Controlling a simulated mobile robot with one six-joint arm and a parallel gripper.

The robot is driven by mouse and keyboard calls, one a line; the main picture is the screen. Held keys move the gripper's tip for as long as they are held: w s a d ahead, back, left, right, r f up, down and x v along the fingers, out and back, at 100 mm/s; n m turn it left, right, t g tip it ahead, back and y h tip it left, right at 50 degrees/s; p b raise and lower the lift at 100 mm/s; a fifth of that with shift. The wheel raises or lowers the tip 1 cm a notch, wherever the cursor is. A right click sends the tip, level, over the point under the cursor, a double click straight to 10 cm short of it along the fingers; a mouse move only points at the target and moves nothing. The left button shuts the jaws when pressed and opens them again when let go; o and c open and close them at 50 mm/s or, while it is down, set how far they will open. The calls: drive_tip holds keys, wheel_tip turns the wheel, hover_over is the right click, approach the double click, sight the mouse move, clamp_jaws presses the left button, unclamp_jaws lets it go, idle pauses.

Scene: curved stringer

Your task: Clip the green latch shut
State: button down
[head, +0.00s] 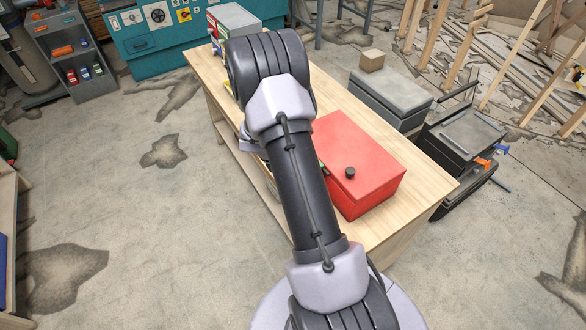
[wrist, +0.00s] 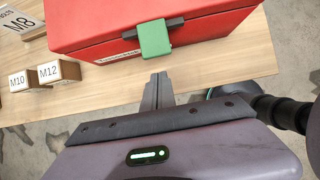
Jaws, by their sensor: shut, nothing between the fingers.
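The green latch (wrist: 155,38) is on the front face of the red box (wrist: 95,32) in the wrist view, beside a dark bar. I cannot tell whether the latch lies flat against the box or stands out from it. My gripper (wrist: 158,76) is shut and empty, its fingertips pointing at the box just below the latch in the picture, with a small gap showing between them. In the head view the red box (head: 365,160) stands on the bench with its lid down; my arm hides the gripper and most of the latch side.
The wooden bench (head: 425,182) carries the box. Small blocks marked M10 (wrist: 20,82) and M12 (wrist: 58,72) stand left of it in the wrist view, with an M8 block (wrist: 22,22) behind. A grey case (head: 392,92) and black cart (head: 462,140) stand beyond the bench.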

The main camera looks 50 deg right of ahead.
drive_tip(key=shift+a+f, duration=0.1)
drive_tip(key=shift+f, duration=0.1)
drive_tip(key=shift+r+p, duration=0.6)
drive_tip(key=shift+r, duration=0.2)
drive_tip(key=shift+r, duration=0.1)
